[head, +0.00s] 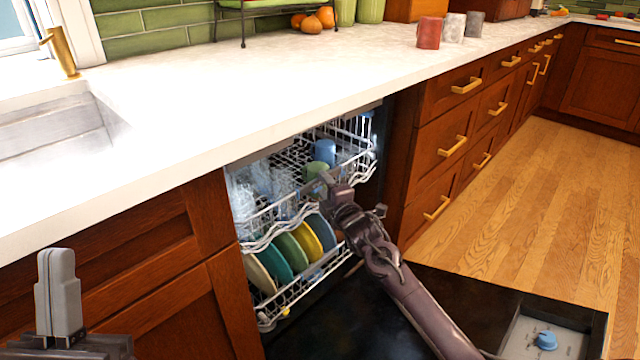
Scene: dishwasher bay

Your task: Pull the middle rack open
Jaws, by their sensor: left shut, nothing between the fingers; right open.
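The dishwasher stands open under the counter. Its middle rack (356,163), a white wire basket, sits inside the bay and holds a blue cup (324,151), a green cup (315,171) and clear glasses (250,196). My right gripper (328,182) is open at the front rim of this rack, near the green cup. It hides part of the rim, and I cannot tell whether it touches the wire. My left gripper (58,290) is shut and empty at the lower left, in front of the cabinets and away from the rack.
The lower rack (300,287) holds several colored plates (290,252). The dishwasher door (440,290) lies folded down, with a blue knob (546,340) at its right end. The white counter (230,90) overhangs the bay. Drawers (445,140) stand right of it.

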